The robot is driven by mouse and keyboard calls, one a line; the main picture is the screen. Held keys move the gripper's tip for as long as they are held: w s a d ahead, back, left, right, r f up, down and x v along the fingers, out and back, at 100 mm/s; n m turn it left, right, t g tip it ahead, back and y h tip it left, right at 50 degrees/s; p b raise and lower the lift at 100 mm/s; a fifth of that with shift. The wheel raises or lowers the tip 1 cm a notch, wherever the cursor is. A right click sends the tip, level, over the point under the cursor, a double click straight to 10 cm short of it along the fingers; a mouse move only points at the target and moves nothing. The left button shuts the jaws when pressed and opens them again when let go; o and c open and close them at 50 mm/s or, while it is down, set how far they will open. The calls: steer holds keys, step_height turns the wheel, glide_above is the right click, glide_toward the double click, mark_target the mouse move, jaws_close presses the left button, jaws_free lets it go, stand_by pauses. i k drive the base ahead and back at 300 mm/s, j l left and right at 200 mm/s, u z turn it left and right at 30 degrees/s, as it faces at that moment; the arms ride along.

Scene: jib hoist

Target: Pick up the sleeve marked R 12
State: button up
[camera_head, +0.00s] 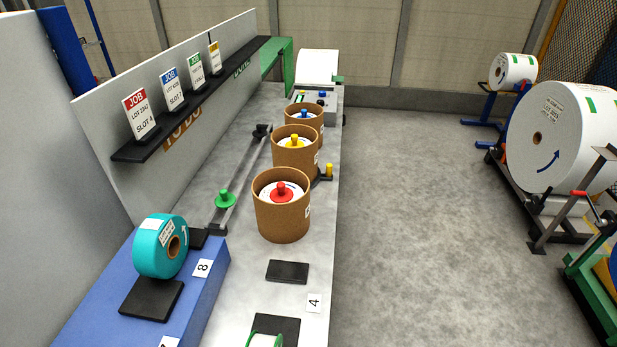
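Three brown cardboard-like sleeves stand upright in a row along the bench. The nearest sleeve (282,219) surrounds a white piece with a red disc and red knob (281,190). The middle sleeve (296,158) has a yellow knob inside, and the far sleeve (310,120) has a blue knob inside. White labels sit at the right edges of the sleeves, turned too far away to read, so I cannot tell which is marked R 12. My gripper is not in view.
A teal roll (155,247) stands on a blue block at left. Job cards stand on a black shelf (190,104). Large white rolls (560,140) stand at right. The grey floor between is clear.

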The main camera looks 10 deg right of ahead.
mark_target(285, 222)
steer(key=i+l+u, duration=0.1)
steer(key=i+l, duration=0.4)
steer(key=l, duration=0.15)
steer(key=i+l+u, duration=0.15)
steer(key=i+l, duration=0.3)
steer(key=l, duration=0.25)
steer(key=i+l+u, duration=0.15)
steer(key=l, duration=0.25)
steer(key=i+j, duration=0.05)
steer(key=i, duration=0.05)
